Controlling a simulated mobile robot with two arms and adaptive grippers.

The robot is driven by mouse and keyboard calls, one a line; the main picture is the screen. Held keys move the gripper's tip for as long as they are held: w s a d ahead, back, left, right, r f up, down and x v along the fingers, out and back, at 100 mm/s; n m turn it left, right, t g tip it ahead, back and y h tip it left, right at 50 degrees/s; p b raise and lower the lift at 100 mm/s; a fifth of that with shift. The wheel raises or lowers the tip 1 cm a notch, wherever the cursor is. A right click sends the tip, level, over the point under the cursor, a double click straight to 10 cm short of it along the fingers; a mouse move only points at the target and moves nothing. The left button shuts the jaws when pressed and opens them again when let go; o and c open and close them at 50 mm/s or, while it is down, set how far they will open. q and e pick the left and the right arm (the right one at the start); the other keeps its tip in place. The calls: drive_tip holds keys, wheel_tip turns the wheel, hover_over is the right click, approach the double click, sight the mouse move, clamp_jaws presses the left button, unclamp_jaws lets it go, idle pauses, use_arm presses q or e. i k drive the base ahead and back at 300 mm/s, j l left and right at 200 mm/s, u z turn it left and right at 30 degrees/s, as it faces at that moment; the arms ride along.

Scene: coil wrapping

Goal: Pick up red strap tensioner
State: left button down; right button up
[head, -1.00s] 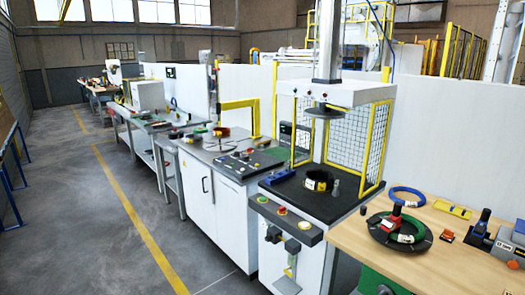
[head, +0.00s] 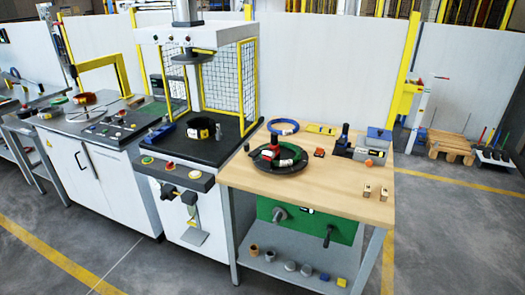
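A red tool with a black upright part (head: 270,153), which looks like the strap tensioner, is at the black coil (head: 295,164) on the wooden workbench. It seems to stand inside or on the coil's left part; I cannot tell which. A white label shows on the coil just right of it. Neither of my grippers is in view.
A blue ring (head: 282,126) and a yellow item (head: 321,129) lie at the bench's back. A grey and blue device (head: 372,146) stands at the right. A press with yellow mesh guards (head: 245,80) stands left.

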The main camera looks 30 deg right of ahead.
sight(273, 153)
drive_tip(key=l+u, duration=0.3)
drive_tip(key=l, duration=0.5)
drive_tip(key=l+u, duration=0.3)
drive_tip(key=l, duration=0.5)
drive_tip(key=k, duration=0.05)
